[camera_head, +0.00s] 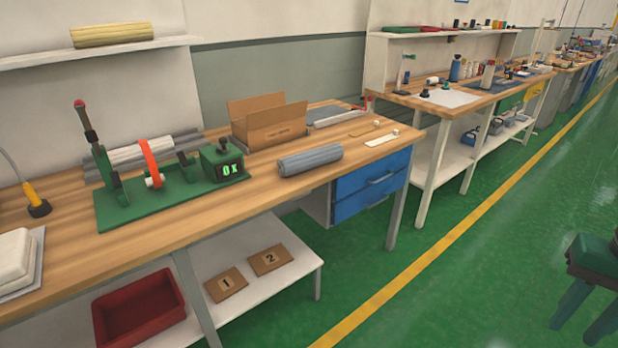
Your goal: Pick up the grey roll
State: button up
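The grey roll (310,160) lies on its side on the wooden workbench (262,187), close to the front edge. It is in front of an open cardboard box (277,128) and to the right of a green machine (172,196) with a small display. The roll looks free on all sides, with nothing on top of it. My gripper is not in view.
Blue drawers (371,186) hang under the bench's right end. A white strip (381,140) lies right of the roll. A red bin (139,309) is on the lower shelf. A green stool-like object (594,258) stands at far right. The green floor (470,285) between is clear.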

aim_at(295, 164)
jog(key=k, duration=0.45)
jog(key=z, duration=0.45)
jog(key=i, duration=1.1)
jog(key=u, duration=0.5)
jog(key=i, duration=0.75)
jog(key=u, duration=0.75)
jog(key=i, duration=0.55)
jog(key=z, duration=0.05)
